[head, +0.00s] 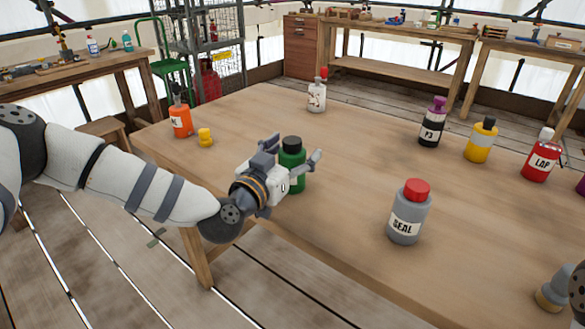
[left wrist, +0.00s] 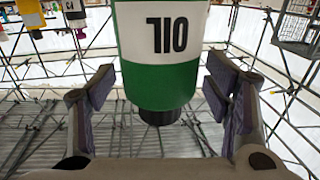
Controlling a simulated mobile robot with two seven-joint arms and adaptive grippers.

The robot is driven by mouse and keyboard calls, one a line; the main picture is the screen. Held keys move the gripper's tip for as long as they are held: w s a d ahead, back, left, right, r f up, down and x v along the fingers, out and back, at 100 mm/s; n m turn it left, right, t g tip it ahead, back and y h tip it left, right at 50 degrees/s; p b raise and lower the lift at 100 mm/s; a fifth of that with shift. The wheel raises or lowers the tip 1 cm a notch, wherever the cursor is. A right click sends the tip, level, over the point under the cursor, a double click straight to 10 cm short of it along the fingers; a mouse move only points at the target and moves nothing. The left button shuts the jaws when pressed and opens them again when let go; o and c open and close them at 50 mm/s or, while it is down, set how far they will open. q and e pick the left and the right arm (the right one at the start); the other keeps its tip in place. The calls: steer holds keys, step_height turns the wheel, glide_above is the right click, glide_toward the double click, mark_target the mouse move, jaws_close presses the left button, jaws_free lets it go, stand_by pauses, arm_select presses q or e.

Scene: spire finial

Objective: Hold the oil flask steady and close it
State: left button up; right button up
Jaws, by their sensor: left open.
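The oil flask (head: 294,178) is a green bottle with a black cap (head: 291,143) on top, standing upright near the table's left front edge. In the left wrist view the flask (left wrist: 165,80) appears upside down, with a white band reading OIL and the black cap (left wrist: 160,115) at the bottom. I cannot tell how tightly the cap sits. My left gripper (head: 292,157) is open, its fingers on either side of the flask. In the left wrist view, gaps show between the flask and both fingers (left wrist: 161,105). My right gripper's fingers are out of view.
A grey SEAL bottle (head: 407,222) with a red cap stands to the right on the wooden table (head: 350,170). An orange bottle (head: 180,119) and small yellow item (head: 205,138) are at left. White (head: 317,96), P3 (head: 432,128), yellow (head: 481,142) and LAP (head: 541,160) bottles stand farther off.

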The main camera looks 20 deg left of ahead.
mark_target(293, 141)
arm_select(q)
steer(key=c, duration=1.5)
steer(key=shift+o, duration=0.2)
steer(key=shift+r, duration=0.55)
steer(key=r, duration=0.2)
steer(key=r+p, duration=0.1)
steer(key=shift+s+d+r, duration=0.1)
steer(key=shift+s+r, duration=0.15)
steer(key=s+d+r+p, duration=0.2)
steer(key=s+r, duration=0.6)
steer(key=s, duration=0.5)
steer(key=shift+d+r+p, duration=0.25)
steer(key=shift+d+p, duration=0.15)
steer(key=shift+d, duration=0.2)
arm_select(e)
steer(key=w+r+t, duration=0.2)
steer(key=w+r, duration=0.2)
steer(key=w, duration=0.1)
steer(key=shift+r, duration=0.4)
arm_select(q)
steer(key=shift+s, duration=0.1)
